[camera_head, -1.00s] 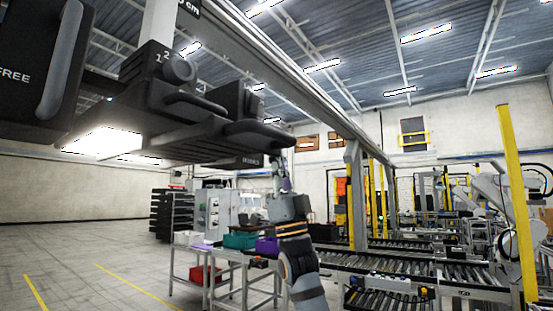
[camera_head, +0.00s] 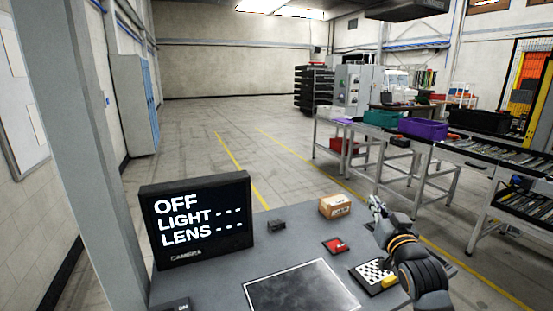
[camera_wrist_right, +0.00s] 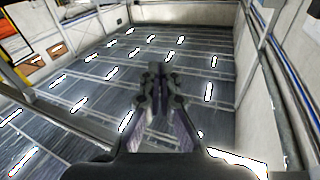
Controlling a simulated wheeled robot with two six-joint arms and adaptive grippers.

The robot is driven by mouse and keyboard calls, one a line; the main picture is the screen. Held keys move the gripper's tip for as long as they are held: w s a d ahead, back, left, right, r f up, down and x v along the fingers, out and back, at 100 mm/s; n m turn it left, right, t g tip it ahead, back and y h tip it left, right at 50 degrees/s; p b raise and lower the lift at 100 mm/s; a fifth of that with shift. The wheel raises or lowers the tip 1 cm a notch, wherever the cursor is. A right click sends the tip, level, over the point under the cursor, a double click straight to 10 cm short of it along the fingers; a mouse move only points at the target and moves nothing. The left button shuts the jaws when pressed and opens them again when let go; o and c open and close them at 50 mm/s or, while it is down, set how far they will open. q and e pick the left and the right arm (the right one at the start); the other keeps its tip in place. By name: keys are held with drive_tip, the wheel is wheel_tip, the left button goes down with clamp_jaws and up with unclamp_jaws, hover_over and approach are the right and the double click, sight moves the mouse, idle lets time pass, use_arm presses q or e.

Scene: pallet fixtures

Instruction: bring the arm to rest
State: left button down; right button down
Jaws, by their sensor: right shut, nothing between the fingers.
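My right gripper (camera_head: 374,205) is at the right in the head view, above the right side of a grey table (camera_head: 290,226). It is shut and empty, beside a small cardboard box (camera_head: 335,206) and apart from it as far as I can tell. In the right wrist view the gripper (camera_wrist_right: 154,72) points up toward the ceiling lights, its fingers together with nothing between them. My left gripper is not in any view.
On the table stand a black display (camera_head: 196,220) reading OFF, LIGHT, LENS, a dark panel (camera_head: 300,288), a red-topped block (camera_head: 336,246) and a checkered plate (camera_head: 373,272). Behind are a bench with a green bin (camera_head: 384,119) and a purple bin (camera_head: 423,128). The floor at the left is clear.

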drive_tip(key=s+f+g, duration=0.2)
drive_tip(key=s+f, duration=0.1)
drive_tip(key=f, duration=0.4)
drive_tip(key=s+a+f+g, duration=0.1)
drive_tip(key=s+f+g, duration=0.1)
drive_tip(key=s+f, duration=0.2)
drive_tip(key=s+f+g, duration=0.3)
drive_tip(key=s+f, duration=0.1)
drive_tip(key=f, duration=0.5)
drive_tip(key=shift+s+a+f+n+h, duration=0.2)
drive_tip(key=shift+f+n+h, duration=0.1)
drive_tip(key=shift+n, duration=0.1)
drive_tip(key=s+f+n+g, duration=0.1)
drive_tip(key=s+f+g, duration=0.4)
drive_tip(key=s, duration=0.5)
drive_tip(key=s+f+g, duration=0.3)
drive_tip(key=s+f, duration=0.4)
drive_tip(key=s, duration=0.4)
wheel_tip(320, 180, down, 25)
drive_tip(key=s+d+g, duration=0.1)
drive_tip(key=s+d, duration=0.1)
drive_tip(key=s+d+f+g, duration=0.1)
drive_tip(key=s+f, duration=1.7)
drive_tip(key=s, duration=0.1)
drive_tip(key=shift+s+f+g, duration=0.15)
drive_tip(key=shift+s+g, duration=0.05)
drive_tip(key=shift+g, duration=0.1)
